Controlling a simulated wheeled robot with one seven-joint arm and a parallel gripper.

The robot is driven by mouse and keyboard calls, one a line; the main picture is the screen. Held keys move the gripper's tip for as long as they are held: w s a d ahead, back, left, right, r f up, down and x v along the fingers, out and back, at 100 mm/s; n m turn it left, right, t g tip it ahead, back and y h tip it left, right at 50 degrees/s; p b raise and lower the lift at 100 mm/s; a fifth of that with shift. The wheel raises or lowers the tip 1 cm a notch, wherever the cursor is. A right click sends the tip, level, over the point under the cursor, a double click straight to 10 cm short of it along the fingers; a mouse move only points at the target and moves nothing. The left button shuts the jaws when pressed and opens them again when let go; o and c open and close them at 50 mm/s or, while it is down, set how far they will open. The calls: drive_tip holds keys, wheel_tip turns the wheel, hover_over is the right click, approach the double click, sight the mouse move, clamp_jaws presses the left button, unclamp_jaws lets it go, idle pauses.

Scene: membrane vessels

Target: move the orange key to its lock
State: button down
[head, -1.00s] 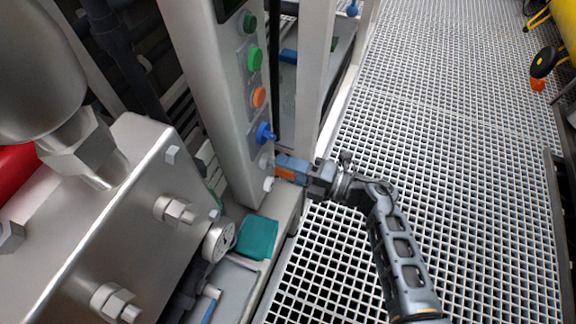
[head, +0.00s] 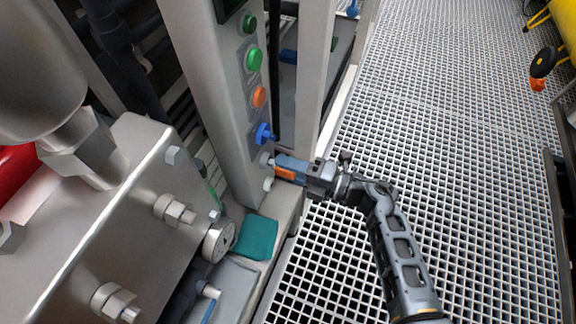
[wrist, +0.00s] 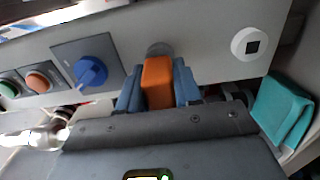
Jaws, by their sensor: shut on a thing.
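The orange key (wrist: 158,84) is an orange block between the two blue-grey fingers of my gripper (wrist: 157,92). In the head view the key (head: 285,174) shows as an orange patch at my gripper (head: 290,169), close to the lower part of the grey panel. A round grey fitting (wrist: 159,48) on the panel lies right behind the key's far end and is partly covered by it. I cannot tell whether the key touches it or is in it. A white round socket with a dark square hole (wrist: 249,43) is to the right; it shows below the fitting in the head view (head: 268,184).
The panel (head: 228,110) also carries a blue knob (wrist: 91,72), an orange button (head: 259,97) and green buttons (head: 254,59). A teal cloth-like piece (head: 257,237) lies below the panel. A bulky metal block (head: 110,220) stands at left.

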drive_tip(key=shift+w+a, duration=0.15)
drive_tip(key=shift+a, duration=0.45)
idle(0.6)
drive_tip(key=c, duration=0.7)
unclamp_jaws()
drive_tip(key=v, duration=0.7)
drive_tip(key=shift+d+p, duration=0.3)
drive_tip(key=shift+d, duration=0.1)
